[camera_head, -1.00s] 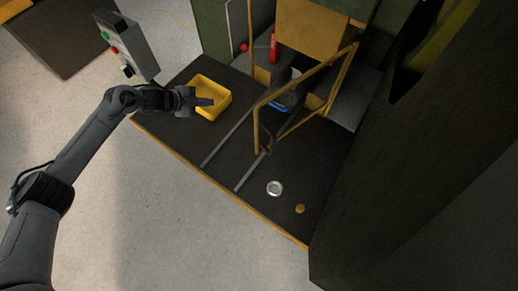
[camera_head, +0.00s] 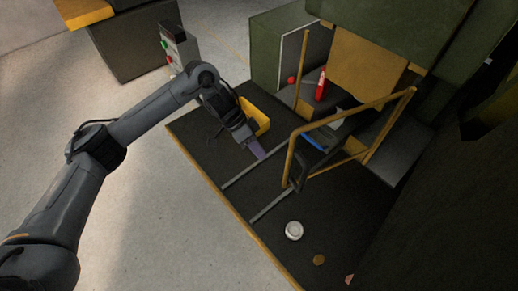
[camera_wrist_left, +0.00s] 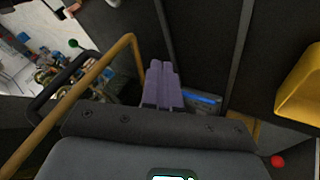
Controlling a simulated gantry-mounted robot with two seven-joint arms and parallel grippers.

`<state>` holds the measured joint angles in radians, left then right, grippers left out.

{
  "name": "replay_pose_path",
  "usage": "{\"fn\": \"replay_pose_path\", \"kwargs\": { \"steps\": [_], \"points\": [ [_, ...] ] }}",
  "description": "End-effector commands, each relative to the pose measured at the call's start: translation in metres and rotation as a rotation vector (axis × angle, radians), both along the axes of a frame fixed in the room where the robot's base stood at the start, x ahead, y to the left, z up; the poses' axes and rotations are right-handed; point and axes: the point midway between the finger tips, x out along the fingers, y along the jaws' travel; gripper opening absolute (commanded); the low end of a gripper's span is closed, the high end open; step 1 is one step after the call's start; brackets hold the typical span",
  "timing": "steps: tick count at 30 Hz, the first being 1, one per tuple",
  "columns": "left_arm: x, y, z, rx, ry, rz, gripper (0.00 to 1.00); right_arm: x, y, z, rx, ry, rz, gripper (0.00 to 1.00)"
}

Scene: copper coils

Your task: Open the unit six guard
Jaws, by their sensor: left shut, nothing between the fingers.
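The guard is a yellow tube frame (camera_head: 289,155) standing over the dark deck, with a black handle (camera_head: 297,180) at its near lower end. In the left wrist view the yellow frame (camera_wrist_left: 88,80) crosses the left side, with the black handle loop (camera_wrist_left: 62,78) beside it. My left gripper (camera_head: 261,153) is shut and empty, just left of the guard and above the deck. Its purple fingers (camera_wrist_left: 162,72) show closed together in the wrist view, apart from the frame. My right gripper is not in view. I cannot read a unit number.
A yellow bin (camera_head: 262,118) sits behind my left gripper. Two grey rails (camera_head: 276,203) run along the deck. A red bottle (camera_head: 321,85) and a red knob (camera_head: 291,80) are at the back. A silver ring (camera_head: 293,231) and a copper disc (camera_head: 319,260) lie in front. A button box (camera_head: 172,48) stands at the left.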

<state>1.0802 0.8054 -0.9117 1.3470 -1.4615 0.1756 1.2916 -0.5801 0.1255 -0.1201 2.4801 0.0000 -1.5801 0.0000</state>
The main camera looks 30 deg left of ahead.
Motion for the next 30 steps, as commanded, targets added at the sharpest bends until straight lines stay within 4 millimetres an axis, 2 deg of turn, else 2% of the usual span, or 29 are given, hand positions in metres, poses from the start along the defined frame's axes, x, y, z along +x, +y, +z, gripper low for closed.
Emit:
{"fn": "replay_pose_path", "kwargs": {
  "steps": [3,11,21,30],
  "points": [
    [0.0,-0.016,-0.02,-0.004,0.004,-0.003,0.0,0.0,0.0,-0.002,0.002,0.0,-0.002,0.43],
    [0.002,-0.043,-0.055,-0.001,0.0,-0.002,0.0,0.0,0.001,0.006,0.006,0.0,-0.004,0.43],
    [-0.017,-0.071,-0.055,-0.001,-0.002,-0.001,0.0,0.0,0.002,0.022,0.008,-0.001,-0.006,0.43],
    [-0.02,-0.075,-0.056,0.0,-0.002,-0.001,0.0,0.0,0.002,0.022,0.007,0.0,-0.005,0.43]
  ]
}}
